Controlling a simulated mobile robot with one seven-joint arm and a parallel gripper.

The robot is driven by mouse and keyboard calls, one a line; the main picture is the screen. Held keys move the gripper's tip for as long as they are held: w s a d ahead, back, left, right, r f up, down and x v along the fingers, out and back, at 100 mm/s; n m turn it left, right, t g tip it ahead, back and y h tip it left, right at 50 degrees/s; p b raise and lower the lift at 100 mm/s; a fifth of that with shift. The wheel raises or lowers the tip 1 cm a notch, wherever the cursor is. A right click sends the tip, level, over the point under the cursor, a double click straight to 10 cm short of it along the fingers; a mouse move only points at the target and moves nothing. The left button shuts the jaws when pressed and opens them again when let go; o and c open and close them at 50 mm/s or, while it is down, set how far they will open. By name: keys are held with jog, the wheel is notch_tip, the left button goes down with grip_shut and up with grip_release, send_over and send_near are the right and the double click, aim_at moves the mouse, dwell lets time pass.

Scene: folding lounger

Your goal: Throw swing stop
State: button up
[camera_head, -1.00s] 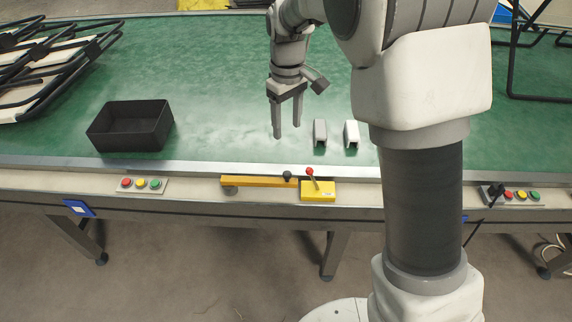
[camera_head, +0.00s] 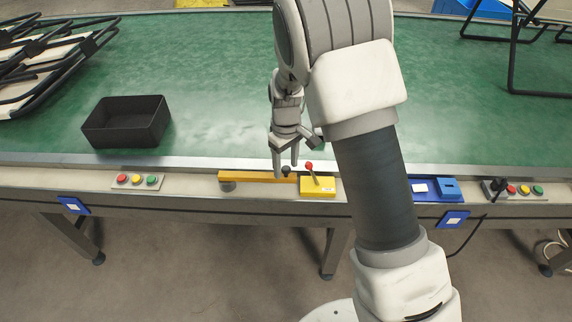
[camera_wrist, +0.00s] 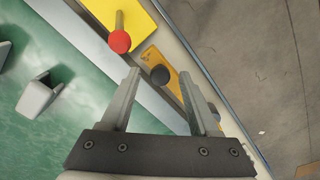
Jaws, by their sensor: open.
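The swing stop is an orange-yellow bar (camera_head: 250,177) lying along the front rail, with a black knob (camera_head: 286,172) near its right end. Beside it is a yellow box (camera_head: 318,187) with a red-tipped lever (camera_head: 310,167). My gripper (camera_head: 287,168) is open and points down at the black knob. In the wrist view, the black knob (camera_wrist: 160,75) shows between the two open fingertips (camera_wrist: 159,75), and the red knob (camera_wrist: 120,41) lies just outside the left finger. Whether the fingers touch the black knob, I cannot tell.
A black bin (camera_head: 127,122) stands on the green belt (camera_head: 210,80) at left. In the wrist view, a pale bracket (camera_wrist: 40,93) lies on the belt near the gripper. Button panels (camera_head: 137,181) and a blue tray (camera_head: 437,189) sit along the front rail. Folded loungers (camera_head: 45,65) lie far left.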

jog(key=shift+c, duration=0.2)
grip_shut()
dwell(1.3)
